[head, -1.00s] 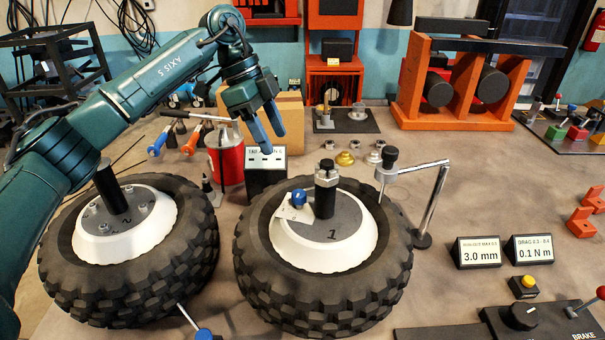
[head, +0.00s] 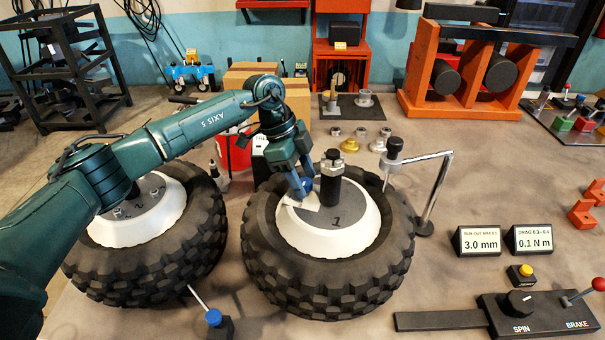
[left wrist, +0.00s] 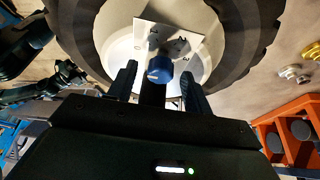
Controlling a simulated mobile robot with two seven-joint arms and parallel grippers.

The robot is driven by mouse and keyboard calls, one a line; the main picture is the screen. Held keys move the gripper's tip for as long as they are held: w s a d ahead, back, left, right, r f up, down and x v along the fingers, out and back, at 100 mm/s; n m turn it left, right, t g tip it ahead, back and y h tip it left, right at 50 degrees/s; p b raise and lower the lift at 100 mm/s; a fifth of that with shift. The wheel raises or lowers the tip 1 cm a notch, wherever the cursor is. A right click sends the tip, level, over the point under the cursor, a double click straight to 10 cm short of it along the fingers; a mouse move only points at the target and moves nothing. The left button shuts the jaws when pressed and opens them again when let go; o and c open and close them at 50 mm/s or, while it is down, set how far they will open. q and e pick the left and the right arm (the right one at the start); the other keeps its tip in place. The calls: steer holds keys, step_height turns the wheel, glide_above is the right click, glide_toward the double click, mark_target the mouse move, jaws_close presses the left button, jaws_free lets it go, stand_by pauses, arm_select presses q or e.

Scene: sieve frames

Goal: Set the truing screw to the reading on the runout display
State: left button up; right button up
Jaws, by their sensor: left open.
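The truing screw is a blue knob (head: 305,184) on a white plate (head: 299,203) on the hub of the right-hand wheel (head: 330,275). In the left wrist view the blue knob (left wrist: 159,69) lies between and ahead of the two fingers. My left gripper (head: 297,186) is open at the knob and partly hides it. In the left wrist view the gripper (left wrist: 160,85) shows its fingers apart on either side. Whether they touch the knob I cannot tell. The runout display (head: 479,241) reads 3.0 mm. My right gripper is not in view.
A drag display (head: 529,239) reads 0.1 N m. A dial post with a bent arm (head: 432,190) stands right of the wheel. A spin and brake panel (head: 545,312) is at the front right. Another wheel (head: 150,262) lies left, under my left arm.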

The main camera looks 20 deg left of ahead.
arm_select(q)
steer(key=c, duration=1)
steer(key=shift+o, duration=0.2)
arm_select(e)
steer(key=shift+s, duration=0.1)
